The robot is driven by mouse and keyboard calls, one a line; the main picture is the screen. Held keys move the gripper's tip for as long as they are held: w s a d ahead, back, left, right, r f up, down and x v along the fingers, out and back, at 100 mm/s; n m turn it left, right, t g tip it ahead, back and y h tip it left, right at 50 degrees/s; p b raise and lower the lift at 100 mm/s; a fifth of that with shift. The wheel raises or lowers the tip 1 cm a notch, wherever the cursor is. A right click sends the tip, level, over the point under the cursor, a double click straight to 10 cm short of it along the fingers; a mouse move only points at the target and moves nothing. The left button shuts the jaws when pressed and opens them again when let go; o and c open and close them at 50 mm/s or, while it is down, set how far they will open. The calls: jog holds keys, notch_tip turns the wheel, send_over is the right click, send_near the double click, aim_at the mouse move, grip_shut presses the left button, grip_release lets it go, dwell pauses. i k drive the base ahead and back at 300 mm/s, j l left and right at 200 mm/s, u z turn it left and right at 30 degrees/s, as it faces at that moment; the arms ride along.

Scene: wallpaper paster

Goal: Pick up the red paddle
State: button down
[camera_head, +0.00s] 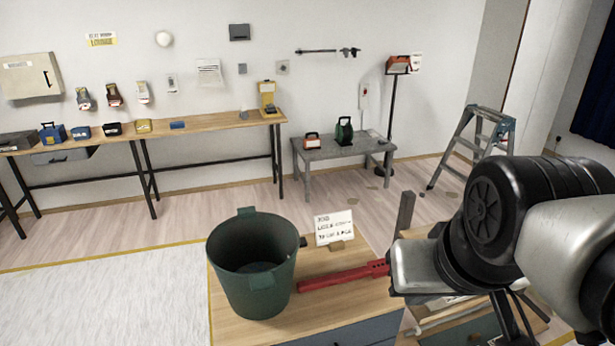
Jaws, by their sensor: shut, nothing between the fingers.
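The red paddle (335,278) is a long, narrow red piece. It reaches from beside the green bucket (252,265) rightward to the silver end of my arm. Its right end has dark slots and is partly covered there. My gripper (408,266) is at the silver end of the arm, right by the paddle's right end. Its fingertips do not show clearly. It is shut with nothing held. I cannot tell whether it touches the paddle.
The bucket stands on a wooden-topped cabinet (240,330), by a small lettered sign (334,228). A dark upright post (405,213) stands just behind my gripper. A grey table (345,150), workbench (190,130) and stepladder (475,145) are further back. Open floor (120,220) lies left.

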aim_at(375, 268)
jog(key=i+l+u, duration=0.15)
jog(key=u, duration=0.35)
jog(key=i+l+u, duration=0.3)
jog(key=u, duration=0.2)
